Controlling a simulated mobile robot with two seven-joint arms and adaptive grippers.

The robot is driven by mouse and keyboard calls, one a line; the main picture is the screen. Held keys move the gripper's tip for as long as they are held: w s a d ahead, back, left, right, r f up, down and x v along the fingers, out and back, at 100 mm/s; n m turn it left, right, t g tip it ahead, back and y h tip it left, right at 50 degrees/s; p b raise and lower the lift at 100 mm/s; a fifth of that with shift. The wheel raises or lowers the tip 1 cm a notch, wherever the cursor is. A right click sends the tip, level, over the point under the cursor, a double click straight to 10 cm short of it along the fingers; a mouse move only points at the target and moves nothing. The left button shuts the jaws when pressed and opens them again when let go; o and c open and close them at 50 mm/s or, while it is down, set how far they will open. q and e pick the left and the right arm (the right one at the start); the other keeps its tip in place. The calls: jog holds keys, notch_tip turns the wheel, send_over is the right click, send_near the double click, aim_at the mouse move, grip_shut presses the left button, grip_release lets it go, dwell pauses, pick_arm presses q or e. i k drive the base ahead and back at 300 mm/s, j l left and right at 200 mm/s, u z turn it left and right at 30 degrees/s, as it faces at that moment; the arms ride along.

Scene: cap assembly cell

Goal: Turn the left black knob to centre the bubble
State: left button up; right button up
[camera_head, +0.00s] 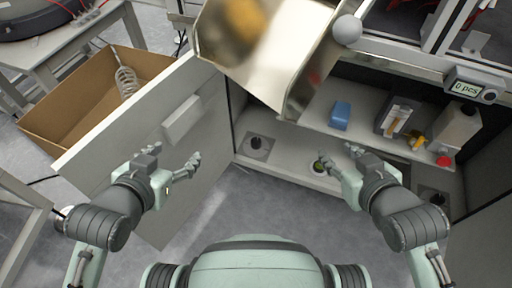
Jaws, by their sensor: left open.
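The left black knob (256,143) stands on a grey square plate on the cabinet's low shelf, left of the middle. A round bubble level (319,166) with a yellow-green centre sits on the same shelf; the bubble is too small to place.
An open cabinet door (130,146) with a handle stands on the left. A shiny metal chute (285,62) hangs above the shelf. A blue block (340,115), a red button (444,161) and a counter display (467,88) are at the right. A cardboard box (68,105) stands far left.

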aim_at(256, 143)
jog(key=k+j, duration=0.25)
jog(key=k, duration=0.2)
jog(key=k+j, duration=0.25)
jog(key=k, duration=0.15)
